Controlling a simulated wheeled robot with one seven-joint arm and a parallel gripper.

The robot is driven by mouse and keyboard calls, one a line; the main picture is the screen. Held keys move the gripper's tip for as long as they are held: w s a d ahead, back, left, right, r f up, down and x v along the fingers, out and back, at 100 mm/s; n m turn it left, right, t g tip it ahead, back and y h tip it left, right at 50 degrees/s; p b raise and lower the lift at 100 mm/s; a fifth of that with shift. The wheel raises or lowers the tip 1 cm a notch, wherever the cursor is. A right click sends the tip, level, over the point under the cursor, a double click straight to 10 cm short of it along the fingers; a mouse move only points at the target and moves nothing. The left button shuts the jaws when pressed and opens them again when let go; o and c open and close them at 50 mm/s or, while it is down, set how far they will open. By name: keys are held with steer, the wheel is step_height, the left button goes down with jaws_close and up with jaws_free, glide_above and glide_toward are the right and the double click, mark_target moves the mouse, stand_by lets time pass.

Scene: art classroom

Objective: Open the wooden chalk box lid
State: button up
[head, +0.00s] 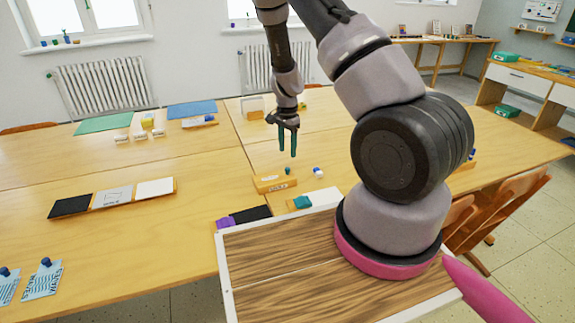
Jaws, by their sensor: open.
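My gripper (287,152) hangs over the middle of the long table with its two green fingers pointing down, apart and empty. A small wooden box (268,185) with a pale label lies on the table below and slightly left of the fingers. It may be the chalk box; its lid edge is too small to make out. Another wooden box (252,113) stands farther back, left of my wrist, and I cannot tell whether it is a chalk box. The gripper touches neither box.
A small green item (288,170) and a blue-and-white jar (318,172) are near the closer box. A black-grey-white strip (112,197) lies at left. Green (104,123) and blue (192,109) sheets lie at the back. Wooden chairs (505,205) stand at right.

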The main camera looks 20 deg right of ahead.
mark_target(287, 169)
step_height(287, 169, down, 7)
steer(key=shift+f, duration=0.15)
jaws_close()
stand_by(1.5)
